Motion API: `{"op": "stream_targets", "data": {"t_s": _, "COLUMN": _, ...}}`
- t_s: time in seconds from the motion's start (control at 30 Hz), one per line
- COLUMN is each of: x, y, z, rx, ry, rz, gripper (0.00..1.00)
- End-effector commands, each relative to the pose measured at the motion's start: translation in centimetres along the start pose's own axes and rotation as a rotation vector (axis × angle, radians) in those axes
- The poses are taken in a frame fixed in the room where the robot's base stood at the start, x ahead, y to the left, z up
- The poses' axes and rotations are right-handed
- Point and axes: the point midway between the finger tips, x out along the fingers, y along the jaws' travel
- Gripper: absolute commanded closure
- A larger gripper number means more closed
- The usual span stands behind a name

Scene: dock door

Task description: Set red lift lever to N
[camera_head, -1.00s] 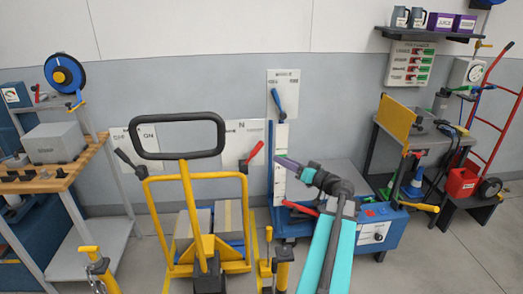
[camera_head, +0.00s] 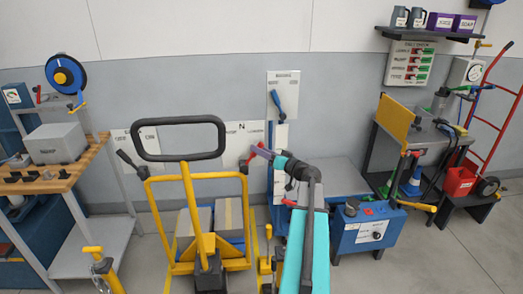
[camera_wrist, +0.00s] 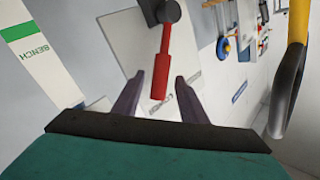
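The red lift lever (camera_wrist: 162,62) has a dark round pivot and stands on a white panel (camera_wrist: 125,35) in the wrist view. My gripper (camera_wrist: 158,78) is open, with one purple finger on each side of the red handle's end and visible gaps beside it. In the head view the panel (camera_head: 232,140) has a letter N at top centre and smaller words below, too small to read surely. My gripper (camera_head: 258,150) is at the panel's right side and hides most of the lever (camera_head: 250,158), which leaned up to the right earlier.
A yellow pallet truck (camera_head: 188,222) with a black loop handle (camera_head: 135,140) stands close left of my arm. A blue lever (camera_head: 275,103) on another panel is above.

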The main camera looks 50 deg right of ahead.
Motion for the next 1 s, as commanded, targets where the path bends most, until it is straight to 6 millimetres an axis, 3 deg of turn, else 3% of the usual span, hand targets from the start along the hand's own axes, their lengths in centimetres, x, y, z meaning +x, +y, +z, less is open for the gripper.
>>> {"op": "stream_targets", "data": {"t_s": 0.37, "x": 0.32, "y": 0.01, "z": 0.03, "rx": 0.0, "ry": 0.0, "rz": 0.001, "gripper": 0.63}}
{"op": "stream_targets", "data": {"t_s": 0.6, "x": 0.31, "y": 0.01, "z": 0.03, "rx": 0.0, "ry": 0.0, "rz": 0.0, "gripper": 1.0}}
{"op": "stream_targets", "data": {"t_s": 1.0, "x": 0.05, "y": 0.24, "z": -0.17, "rx": -0.008, "ry": -0.003, "rz": 0.009, "gripper": 1.0}}
